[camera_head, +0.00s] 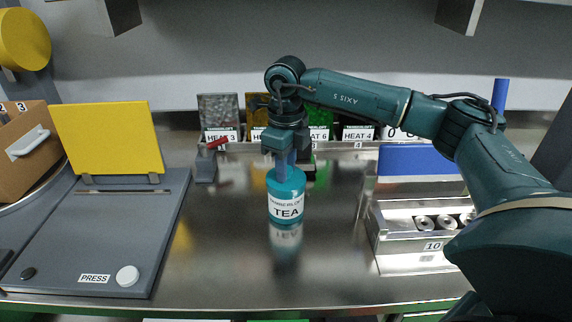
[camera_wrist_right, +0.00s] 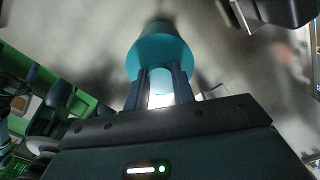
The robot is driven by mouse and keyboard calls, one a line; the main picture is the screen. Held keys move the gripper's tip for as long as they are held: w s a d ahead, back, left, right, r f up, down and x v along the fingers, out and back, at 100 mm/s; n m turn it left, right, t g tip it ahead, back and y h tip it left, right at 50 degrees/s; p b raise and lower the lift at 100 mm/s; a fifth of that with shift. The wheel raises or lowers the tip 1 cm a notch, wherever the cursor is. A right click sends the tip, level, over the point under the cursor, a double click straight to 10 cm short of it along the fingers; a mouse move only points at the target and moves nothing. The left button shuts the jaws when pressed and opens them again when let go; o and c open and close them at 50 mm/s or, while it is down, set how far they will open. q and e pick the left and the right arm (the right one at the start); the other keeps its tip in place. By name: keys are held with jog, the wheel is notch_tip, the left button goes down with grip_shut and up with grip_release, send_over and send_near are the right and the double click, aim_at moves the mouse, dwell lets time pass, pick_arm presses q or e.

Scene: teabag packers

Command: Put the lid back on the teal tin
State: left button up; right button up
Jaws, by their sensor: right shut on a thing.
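The teal tin (camera_head: 286,203) stands upright on the steel table, with a white TEA label facing me. My right gripper (camera_head: 285,172) is directly above it, pointing down. In the right wrist view the gripper (camera_wrist_right: 160,85) is shut on the knob of the teal lid (camera_wrist_right: 160,58). The lid is at the top of the tin in the head view. The fingers cover part of it, and I cannot tell whether it is fully seated or a little raised. My left gripper is not in view.
A grey press (camera_head: 95,235) with an upright yellow plate (camera_head: 107,138) stands at the left. A metal holder (camera_head: 405,245) marked 10 is at the right. Several labelled bins (camera_head: 220,118) line the back. A small red-handled device (camera_head: 206,163) stands behind left. The table front is clear.

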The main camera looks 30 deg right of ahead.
jog(key=o, duration=1.5)
jog(key=shift+r, duration=0.15)
jog(key=shift+r+p, duration=2.45)
jog(key=shift+r, duration=1)
jog(key=shift+c, duration=0.4)
jog(key=shift+f, duration=0.1)
grip_shut()
jog(key=shift+f, duration=0.2)
